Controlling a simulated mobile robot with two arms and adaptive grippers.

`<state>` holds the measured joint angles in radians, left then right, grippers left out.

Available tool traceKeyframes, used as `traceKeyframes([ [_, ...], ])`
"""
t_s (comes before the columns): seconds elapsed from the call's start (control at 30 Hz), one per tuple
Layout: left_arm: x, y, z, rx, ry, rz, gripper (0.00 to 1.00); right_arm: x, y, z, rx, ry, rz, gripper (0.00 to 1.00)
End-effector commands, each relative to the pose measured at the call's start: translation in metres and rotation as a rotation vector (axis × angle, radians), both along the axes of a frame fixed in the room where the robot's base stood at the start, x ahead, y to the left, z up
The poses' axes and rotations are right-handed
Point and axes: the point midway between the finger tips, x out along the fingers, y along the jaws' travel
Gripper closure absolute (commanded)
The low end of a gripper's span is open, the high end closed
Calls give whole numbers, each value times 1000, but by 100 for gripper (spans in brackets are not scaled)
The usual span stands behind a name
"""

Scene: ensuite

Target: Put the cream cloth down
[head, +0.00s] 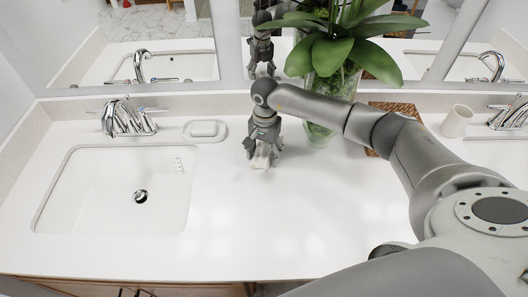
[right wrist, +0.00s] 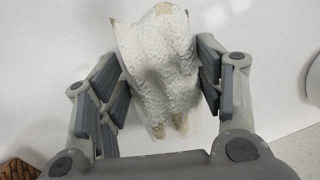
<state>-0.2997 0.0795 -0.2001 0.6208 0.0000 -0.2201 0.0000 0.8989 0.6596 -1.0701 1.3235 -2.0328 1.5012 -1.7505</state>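The cream cloth (head: 262,159) is small and bunched, at the fingertips of my right gripper (head: 265,150) in the head view. In the right wrist view the textured cloth (right wrist: 165,75), with tan patches, fills the space between the two fingers of my right gripper (right wrist: 163,85), which appear shut on it. The cloth is at or just above the white counter (head: 230,220); I cannot tell whether it touches. My left gripper is not in view.
A glass plant vase (head: 322,137) stands close right of my gripper. A wicker item (head: 408,107) and a cup (head: 456,121) are farther right. The front counter is clear.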

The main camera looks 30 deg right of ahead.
Motion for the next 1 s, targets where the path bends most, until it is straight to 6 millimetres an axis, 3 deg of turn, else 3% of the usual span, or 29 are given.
traceKeyframes([
  [0.37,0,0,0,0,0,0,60,-1,0,0,0,1,1,24],
  [0.57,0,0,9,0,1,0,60,0,0,10,0,-1,1,24],
  [1.0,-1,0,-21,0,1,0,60,4,-3,100,1,-4,2,24],
])
